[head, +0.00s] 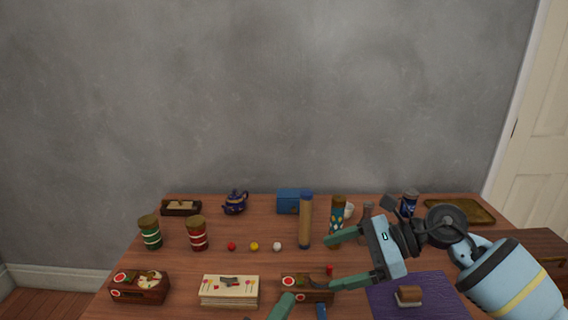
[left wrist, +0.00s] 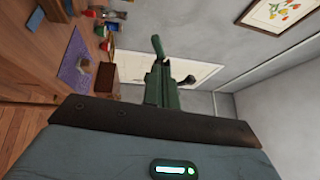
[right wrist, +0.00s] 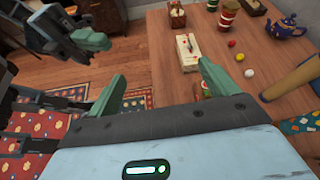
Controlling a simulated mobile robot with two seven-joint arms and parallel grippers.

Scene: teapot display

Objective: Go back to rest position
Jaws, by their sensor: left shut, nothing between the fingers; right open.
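My right gripper (head: 330,263) reaches in from the right over the right half of the table. Its fingers are spread and empty, also in the right wrist view (right wrist: 163,88). My left gripper (head: 282,306) shows only as a green finger at the bottom edge of the head view. In the left wrist view its fingers (left wrist: 158,48) are together with nothing between them. In the right wrist view my left gripper appears at the upper left. A dark blue teapot (head: 235,202) stands at the back of the table, apart from both grippers.
The wooden table (head: 265,265) holds a green-striped jar (head: 151,233), a red-striped jar (head: 198,235), small balls, a tan cylinder (head: 305,224), a pale box (head: 229,292) and a wooden box (head: 139,287). A purple mat (head: 440,298) and tray (head: 459,212) are right.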

